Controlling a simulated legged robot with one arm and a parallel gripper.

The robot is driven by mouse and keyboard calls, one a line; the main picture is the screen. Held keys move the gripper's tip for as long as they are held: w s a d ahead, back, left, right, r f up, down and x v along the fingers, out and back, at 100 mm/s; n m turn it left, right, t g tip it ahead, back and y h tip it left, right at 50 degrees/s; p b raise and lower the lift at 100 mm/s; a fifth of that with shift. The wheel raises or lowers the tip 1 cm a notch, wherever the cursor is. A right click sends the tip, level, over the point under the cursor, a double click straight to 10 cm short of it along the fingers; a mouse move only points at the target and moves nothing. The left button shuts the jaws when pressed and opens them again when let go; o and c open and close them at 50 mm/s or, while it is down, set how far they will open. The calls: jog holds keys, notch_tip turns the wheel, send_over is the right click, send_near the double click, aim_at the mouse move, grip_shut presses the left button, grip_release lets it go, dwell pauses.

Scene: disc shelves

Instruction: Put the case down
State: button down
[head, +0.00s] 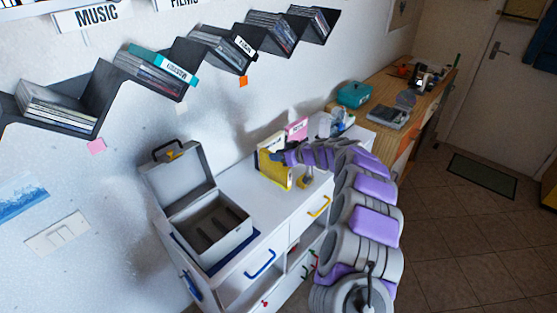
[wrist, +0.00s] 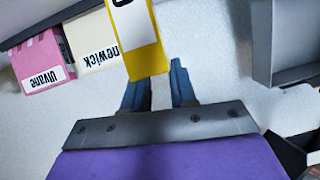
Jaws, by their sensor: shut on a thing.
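A white-and-yellow case (wrist: 140,35) is between the blue fingers of my gripper (wrist: 158,82), which is shut on it. In the head view the yellow case (head: 272,170) is upright over the white cabinet top, and my gripper (head: 287,158) meets its right side. I cannot tell whether its lower edge touches the top. Beside it in the wrist view are a cream case (wrist: 92,42) labelled "newick" and a pink case (wrist: 40,62) labelled "Ulvane". The pink case (head: 297,130) also shows behind the yellow one in the head view.
An open grey box (head: 208,226) with a raised lid (head: 180,178) stands left on the white cabinet (head: 262,208). Zigzag wall shelves (head: 95,95) hold several cases above. A wooden bench (head: 425,105) stands at the back right. Some cabinet top between box and case is clear.

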jog(key=f, duration=0.1)
jog(key=w+f, duration=0.1)
jog(key=w+f+b, duration=0.1)
jog(key=shift+w+a+f, duration=0.2)
jog(key=shift+a+f, duration=0.1)
jog(key=shift+f, duration=0.1)
jog(key=c, duration=1.2)
grip_release()
jog(key=shift+a, duration=0.1)
jog(key=o, duration=0.3)
jog(key=shift+d, duration=0.2)
jog(key=p+v, duration=0.1)
jog(key=v, duration=1.1)
